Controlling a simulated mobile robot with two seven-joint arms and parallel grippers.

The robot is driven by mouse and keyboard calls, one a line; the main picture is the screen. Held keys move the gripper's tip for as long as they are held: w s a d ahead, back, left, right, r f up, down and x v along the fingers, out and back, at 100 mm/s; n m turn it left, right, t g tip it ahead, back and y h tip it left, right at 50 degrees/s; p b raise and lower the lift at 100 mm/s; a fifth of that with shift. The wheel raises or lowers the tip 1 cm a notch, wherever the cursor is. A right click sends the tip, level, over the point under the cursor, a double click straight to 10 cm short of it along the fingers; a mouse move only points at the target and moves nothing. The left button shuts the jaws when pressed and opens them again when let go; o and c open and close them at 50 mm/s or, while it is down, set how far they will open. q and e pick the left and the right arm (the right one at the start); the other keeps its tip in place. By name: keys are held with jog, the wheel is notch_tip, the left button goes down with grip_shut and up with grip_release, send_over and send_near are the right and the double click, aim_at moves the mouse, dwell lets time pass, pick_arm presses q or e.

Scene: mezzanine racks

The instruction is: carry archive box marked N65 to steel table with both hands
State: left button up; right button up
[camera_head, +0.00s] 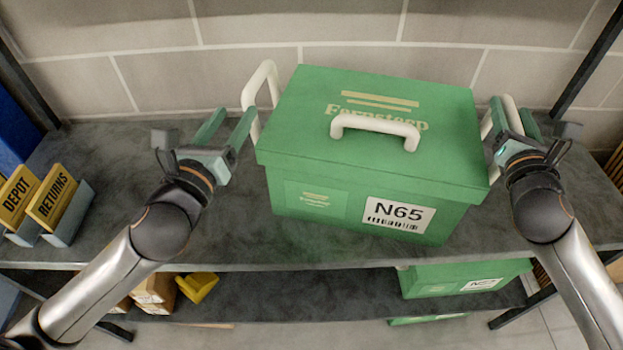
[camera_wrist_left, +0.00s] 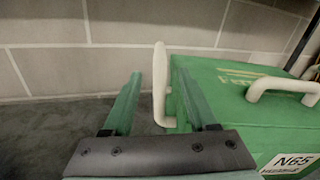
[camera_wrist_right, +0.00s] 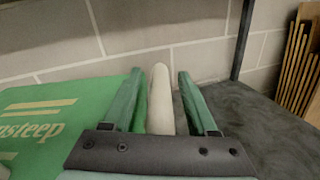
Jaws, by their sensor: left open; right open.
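The green archive box marked N65 (camera_head: 350,145) stands on the dark shelf (camera_head: 120,140), with a cream handle on its lid and one on each side. My left gripper (camera_head: 230,122) is open beside the left side handle (camera_head: 262,90). My right gripper (camera_head: 512,108) is open at the right side handle (camera_head: 487,125). In the right wrist view the handle (camera_wrist_right: 161,100) stands between the fingers; contact cannot be told. I do not see the steel table.
Rack posts (camera_head: 590,60) flank the shelf, with a block wall behind. Another green box (camera_head: 465,277) and a yellow item (camera_head: 198,287) are on the lower shelf.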

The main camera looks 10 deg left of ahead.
jog(key=s, duration=1.2)
pick_arm(q)
jog(key=shift+s, duration=0.15)
pick_arm(e)
jog(key=shift+a+r, duration=0.1)
pick_arm(q)
jog(key=s+p, duration=0.6)
jog(key=s, duration=0.1)
jog(key=shift+s, duration=0.4)
pick_arm(e)
notch_tip(320, 180, up, 6)
pick_arm(q)
jog(key=shift+a, duration=0.1)
jog(key=shift+r+p, duration=2)
jog(key=shift+p, duration=0.15)
pick_arm(e)
notch_tip(320, 180, up, 7)
